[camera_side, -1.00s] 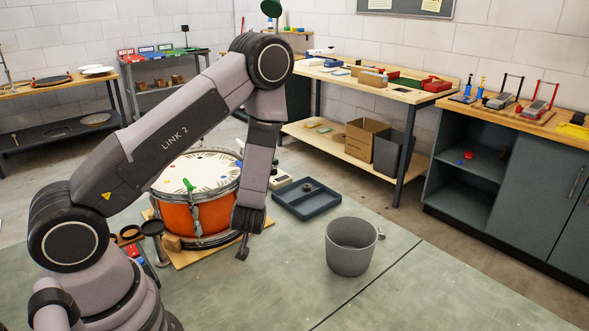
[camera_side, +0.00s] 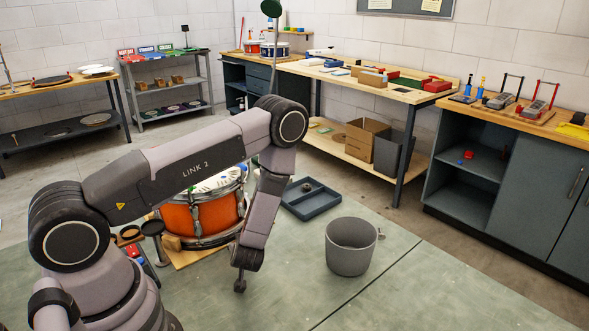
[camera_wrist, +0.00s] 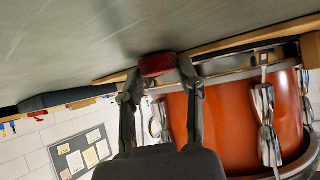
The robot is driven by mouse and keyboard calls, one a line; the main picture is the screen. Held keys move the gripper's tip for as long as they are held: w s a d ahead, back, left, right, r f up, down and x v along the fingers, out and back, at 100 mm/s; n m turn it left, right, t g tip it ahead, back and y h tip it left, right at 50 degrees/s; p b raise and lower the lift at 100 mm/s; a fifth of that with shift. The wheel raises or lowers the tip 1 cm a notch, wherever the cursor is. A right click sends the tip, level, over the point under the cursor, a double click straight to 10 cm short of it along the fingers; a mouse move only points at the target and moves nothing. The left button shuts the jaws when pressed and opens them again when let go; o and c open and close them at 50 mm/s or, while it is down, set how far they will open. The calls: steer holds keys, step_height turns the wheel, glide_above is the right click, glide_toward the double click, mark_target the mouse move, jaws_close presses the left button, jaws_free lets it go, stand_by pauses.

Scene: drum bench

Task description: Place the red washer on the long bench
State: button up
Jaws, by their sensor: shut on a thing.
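My gripper (camera_wrist: 158,75) is shut on a dark red washer (camera_wrist: 157,65), held between its two fingertips in the wrist view. In the side view my gripper (camera_side: 240,287) points down over the green floor, in front of the drum, and the washer cannot be made out there. A long bench (camera_side: 410,97) with a pale wooden top stands at the back, well away from my gripper. Its top carries boxes, a green mat and red items.
An orange drum (camera_side: 207,219) stands on a wooden board right behind my gripper. A blue-grey tray (camera_side: 312,207) and a grey bucket (camera_side: 350,250) are to the right. A dark cabinet (camera_side: 530,175) stands at far right. Floor between bucket and bench is clear.

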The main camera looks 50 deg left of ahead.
steer(key=o, duration=0.7)
steer(key=shift+f, duration=0.15)
